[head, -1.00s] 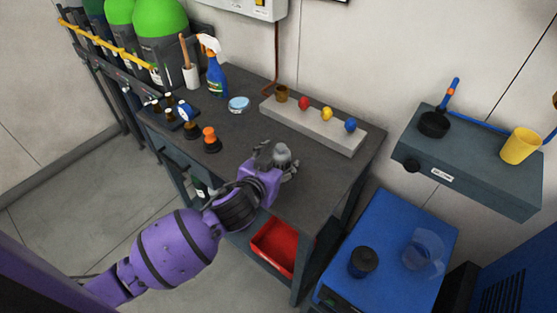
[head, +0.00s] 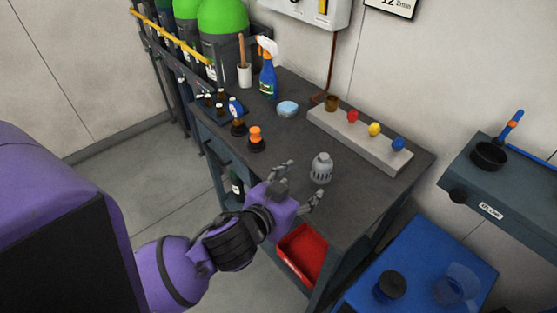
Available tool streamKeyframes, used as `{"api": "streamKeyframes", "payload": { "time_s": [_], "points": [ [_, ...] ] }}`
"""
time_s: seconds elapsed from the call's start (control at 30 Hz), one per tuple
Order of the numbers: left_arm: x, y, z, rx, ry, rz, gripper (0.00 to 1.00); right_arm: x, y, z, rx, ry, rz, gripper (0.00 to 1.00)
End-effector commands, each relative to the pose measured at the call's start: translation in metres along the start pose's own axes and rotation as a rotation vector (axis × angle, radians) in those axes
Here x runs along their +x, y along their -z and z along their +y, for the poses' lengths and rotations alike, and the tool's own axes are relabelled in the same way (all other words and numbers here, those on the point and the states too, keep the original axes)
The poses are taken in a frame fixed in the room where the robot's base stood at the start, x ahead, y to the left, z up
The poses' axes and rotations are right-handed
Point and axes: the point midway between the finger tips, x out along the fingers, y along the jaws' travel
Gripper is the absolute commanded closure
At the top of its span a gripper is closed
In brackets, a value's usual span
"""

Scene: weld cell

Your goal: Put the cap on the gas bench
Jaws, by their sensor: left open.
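The cap (head: 321,168), a grey domed piece with slots around its lower side, stands upright on the dark top of the gas bench (head: 345,208), near the middle of its right part. My left gripper (head: 300,186) is open and empty. Its fingers are spread just to the near left of the cap and look apart from it. My right gripper is not in view.
A grey block with coloured knobs (head: 358,140) lies along the wall side. A light blue tin (head: 288,109), a spray bottle (head: 268,75) and an orange-topped fitting (head: 256,139) stand farther left. A red bin (head: 303,254) sits below the top.

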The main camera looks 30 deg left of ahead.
Motion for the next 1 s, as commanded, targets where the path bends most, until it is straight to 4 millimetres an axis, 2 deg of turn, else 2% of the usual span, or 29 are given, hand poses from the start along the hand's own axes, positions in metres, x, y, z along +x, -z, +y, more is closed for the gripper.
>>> {"api": "streamKeyframes", "payload": {
  "time_s": [0.13, 0.17, 0.23, 0.27, 0.37, 0.4, 0.5, 0.6, 0.7, 0.8, 1.0],
  "points": [
    [-0.001, -0.002, 0.000, 0.000, 0.001, -0.004, 0.38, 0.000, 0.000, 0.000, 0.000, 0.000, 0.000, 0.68],
    [-0.001, -0.007, 0.000, -0.001, 0.000, -0.011, 0.38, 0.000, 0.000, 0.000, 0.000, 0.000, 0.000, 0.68],
    [-0.003, -0.029, 0.000, -0.006, -0.002, -0.046, 0.38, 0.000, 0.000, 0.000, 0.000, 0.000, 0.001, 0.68],
    [-0.004, -0.045, 0.000, -0.008, -0.002, -0.071, 0.38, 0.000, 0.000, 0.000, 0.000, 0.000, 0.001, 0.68],
    [-0.016, -0.119, 0.002, -0.022, -0.009, -0.176, 0.38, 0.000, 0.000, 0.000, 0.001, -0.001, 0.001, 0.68],
    [-0.026, -0.153, 0.003, -0.030, -0.010, -0.221, 0.38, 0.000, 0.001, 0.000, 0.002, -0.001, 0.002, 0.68],
    [-0.059, -0.231, 0.006, -0.052, -0.002, -0.317, 0.38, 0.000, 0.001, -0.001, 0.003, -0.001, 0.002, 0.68],
    [-0.095, -0.291, 0.010, -0.073, 0.017, -0.388, 0.38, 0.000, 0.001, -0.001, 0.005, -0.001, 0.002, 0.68],
    [-0.123, -0.328, 0.013, -0.082, 0.037, -0.433, 0.38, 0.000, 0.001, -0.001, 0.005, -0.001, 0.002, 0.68],
    [-0.139, -0.346, 0.014, -0.085, 0.049, -0.454, 0.38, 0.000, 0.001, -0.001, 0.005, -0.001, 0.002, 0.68],
    [-0.141, -0.349, 0.014, -0.082, 0.051, -0.457, 0.38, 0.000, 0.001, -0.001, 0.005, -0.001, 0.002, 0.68]
  ]
}}
